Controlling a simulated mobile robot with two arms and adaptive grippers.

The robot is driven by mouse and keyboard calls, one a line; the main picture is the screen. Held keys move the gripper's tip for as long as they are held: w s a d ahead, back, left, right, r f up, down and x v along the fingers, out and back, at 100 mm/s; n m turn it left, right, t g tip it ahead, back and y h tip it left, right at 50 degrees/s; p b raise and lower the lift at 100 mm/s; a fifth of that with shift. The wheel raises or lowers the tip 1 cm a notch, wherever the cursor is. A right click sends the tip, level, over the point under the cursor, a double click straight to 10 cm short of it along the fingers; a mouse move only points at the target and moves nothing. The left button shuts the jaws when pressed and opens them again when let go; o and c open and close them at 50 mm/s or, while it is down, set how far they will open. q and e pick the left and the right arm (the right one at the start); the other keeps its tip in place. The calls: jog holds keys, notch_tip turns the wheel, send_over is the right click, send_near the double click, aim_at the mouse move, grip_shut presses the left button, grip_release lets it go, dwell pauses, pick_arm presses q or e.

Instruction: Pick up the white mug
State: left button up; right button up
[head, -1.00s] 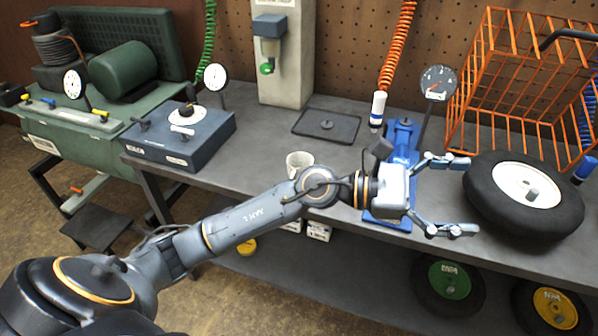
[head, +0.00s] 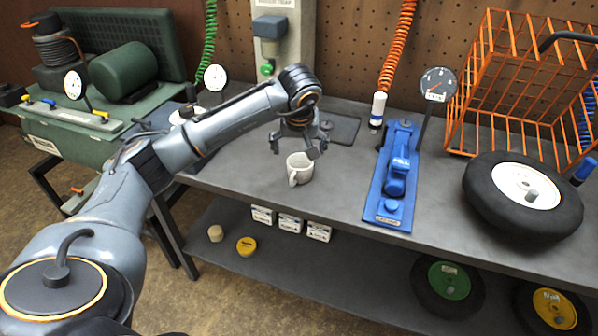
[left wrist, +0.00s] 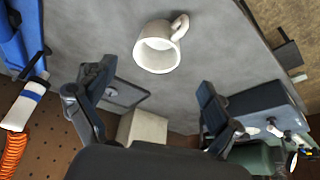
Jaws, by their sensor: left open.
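The white mug (head: 299,169) stands upright on the grey workbench, near its front edge, in the head view. Its handle points toward the front left. In the left wrist view the mug (left wrist: 158,47) shows above the fingers, with its handle at upper right. My left gripper (head: 297,150) is open and empty, just behind and above the mug, fingers pointing down. Its two fingers show apart in the left wrist view (left wrist: 150,98), and the mug is not between them. My right gripper is not in view.
A blue jack (head: 398,180) with a gauge stands right of the mug. A black-tyred wheel (head: 500,218) and an orange wire basket (head: 460,140) are farther right. A flat dark tray (head: 345,128) lies behind. Bench between mug and jack is clear.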

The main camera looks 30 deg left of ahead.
aim_at(300, 165)
pick_arm(q)
jog(key=x, duration=0.5)
jog(key=p+x, duration=0.1)
jog(key=x, duration=0.2)
jog(key=shift+d+f, duration=0.2)
jog(key=shift+f, duration=0.15)
jog(key=c, duration=1.3)
